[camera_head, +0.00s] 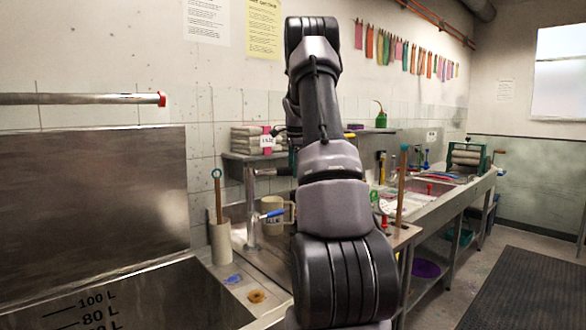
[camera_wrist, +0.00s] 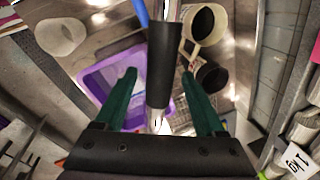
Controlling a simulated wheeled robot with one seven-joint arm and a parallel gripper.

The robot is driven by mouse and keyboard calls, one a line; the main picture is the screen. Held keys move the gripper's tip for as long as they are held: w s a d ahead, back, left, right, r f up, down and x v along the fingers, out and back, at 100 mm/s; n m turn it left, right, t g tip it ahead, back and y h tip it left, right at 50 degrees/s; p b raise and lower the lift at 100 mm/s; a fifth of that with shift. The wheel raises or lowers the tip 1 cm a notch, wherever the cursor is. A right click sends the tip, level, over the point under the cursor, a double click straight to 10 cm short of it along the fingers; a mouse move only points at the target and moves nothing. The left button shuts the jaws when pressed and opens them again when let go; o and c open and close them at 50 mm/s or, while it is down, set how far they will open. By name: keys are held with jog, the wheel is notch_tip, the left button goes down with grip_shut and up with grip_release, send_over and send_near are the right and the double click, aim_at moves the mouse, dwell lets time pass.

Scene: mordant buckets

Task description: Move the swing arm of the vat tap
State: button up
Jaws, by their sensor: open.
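The vat tap (camera_head: 251,205) stands as a metal upright at the vat's right end, with a blue lever (camera_head: 272,214). A short horizontal pipe (camera_head: 268,171) leaves its top to the right and passes behind my arm. In the wrist view, a dark sleeve (camera_wrist: 164,65), seemingly on the swing arm, lies lengthwise between my fingers, and a blue lever (camera_wrist: 141,12) shows beyond it. My gripper (camera_wrist: 159,74) is open, one green finger either side of the sleeve. Contact cannot be told. In the head view my gripper is hidden behind my arm.
The steel vat (camera_head: 150,285) with litre marks fills the lower left. A red-tipped pipe (camera_head: 90,99) extends above it. A pale cylinder (camera_head: 220,242) holding a stick stands beside the tap. A purple tub (camera_wrist: 98,84) and a cream jug (camera_wrist: 205,22) lie below my gripper.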

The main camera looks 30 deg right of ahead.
grip_shut()
jog(key=shift+r, duration=0.1)
dwell(1.2)
